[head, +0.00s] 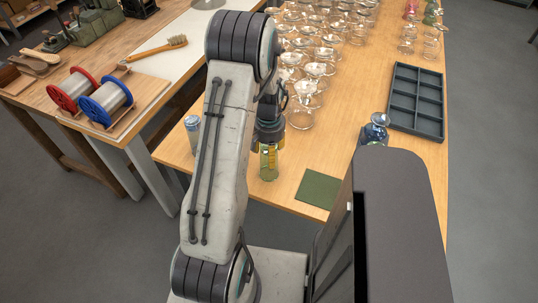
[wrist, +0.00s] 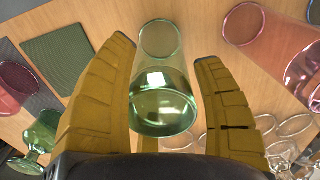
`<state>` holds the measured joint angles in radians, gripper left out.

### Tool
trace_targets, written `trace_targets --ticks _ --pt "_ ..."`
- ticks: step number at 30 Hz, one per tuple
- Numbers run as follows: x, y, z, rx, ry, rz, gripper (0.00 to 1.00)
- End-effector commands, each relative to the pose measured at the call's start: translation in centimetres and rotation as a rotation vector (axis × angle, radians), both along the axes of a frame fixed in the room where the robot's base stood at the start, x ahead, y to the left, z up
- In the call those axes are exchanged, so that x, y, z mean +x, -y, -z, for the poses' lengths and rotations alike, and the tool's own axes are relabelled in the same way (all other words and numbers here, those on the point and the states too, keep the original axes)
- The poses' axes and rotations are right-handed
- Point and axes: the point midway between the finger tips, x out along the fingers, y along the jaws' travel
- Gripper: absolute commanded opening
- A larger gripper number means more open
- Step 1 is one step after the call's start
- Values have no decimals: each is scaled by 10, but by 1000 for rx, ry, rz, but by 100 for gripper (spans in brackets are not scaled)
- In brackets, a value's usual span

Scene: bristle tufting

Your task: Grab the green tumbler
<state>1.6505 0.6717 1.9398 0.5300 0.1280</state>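The green tumbler (wrist: 163,100) is clear green glass and stands between the two yellow fingers of my gripper (wrist: 168,62) in the wrist view. The fingers are spread on either side of it, with a narrow gap visible at the right finger; contact at the left finger is hard to tell. In the head view my gripper (head: 268,150) reaches down at the near end of the wooden table, and the green tumbler (head: 268,170) shows only in part between the fingers. My arm hides much of the area around it.
A green mat (head: 318,188) lies right of my gripper, with a grey compartment tray (head: 415,98) and a blue glass piece (head: 376,130) beyond. Several clear glasses (head: 303,110) stand behind. Pink glasses (wrist: 243,22) and a green stemmed glass (wrist: 38,138) are nearby in the wrist view.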

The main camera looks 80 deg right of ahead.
Motion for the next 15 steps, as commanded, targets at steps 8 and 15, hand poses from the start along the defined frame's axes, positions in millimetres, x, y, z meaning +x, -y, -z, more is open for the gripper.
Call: trace_targets --ticks 8,15 --pt "0 0 0 0 0 0 36" --pt "0 0 0 0 0 0 14"
